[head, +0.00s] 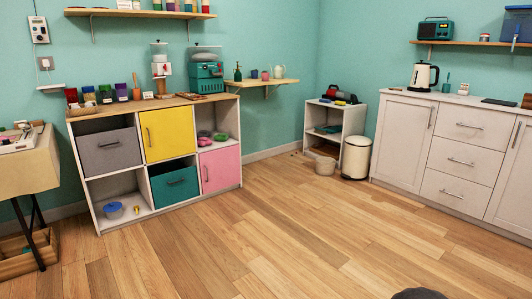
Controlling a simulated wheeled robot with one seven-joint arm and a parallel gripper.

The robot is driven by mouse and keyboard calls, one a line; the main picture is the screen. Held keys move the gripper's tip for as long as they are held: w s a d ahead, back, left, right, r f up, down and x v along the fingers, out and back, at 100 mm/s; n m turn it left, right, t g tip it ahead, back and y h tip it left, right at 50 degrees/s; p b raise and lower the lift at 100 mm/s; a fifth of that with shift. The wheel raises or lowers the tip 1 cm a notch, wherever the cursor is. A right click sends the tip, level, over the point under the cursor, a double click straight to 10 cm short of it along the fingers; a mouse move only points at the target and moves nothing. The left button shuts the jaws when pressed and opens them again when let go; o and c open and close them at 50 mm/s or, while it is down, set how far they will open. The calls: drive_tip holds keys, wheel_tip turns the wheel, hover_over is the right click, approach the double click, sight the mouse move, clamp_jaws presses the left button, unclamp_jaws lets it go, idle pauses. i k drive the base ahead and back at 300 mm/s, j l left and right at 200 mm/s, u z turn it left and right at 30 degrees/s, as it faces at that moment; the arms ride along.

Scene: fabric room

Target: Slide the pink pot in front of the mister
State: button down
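The pink pot (265,76) is small and stands on a wooden wall shelf (262,83) at the back, left of the room's corner. The mister (238,73) is a dark green spray bottle at the left end of the same shelf. The pink pot is to the right of the mister, with a small teal pot (254,74) between them. A pale jug or watering can (279,72) stands to the right of the pink pot.
A cubby unit (150,218) with a wooden top stands left of the shelf. The wooden floor (270,240) ahead is clear.

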sight(265, 75)
drive_tip(key=i+z, duration=0.2)
drive_tip(key=i, duration=2.65)
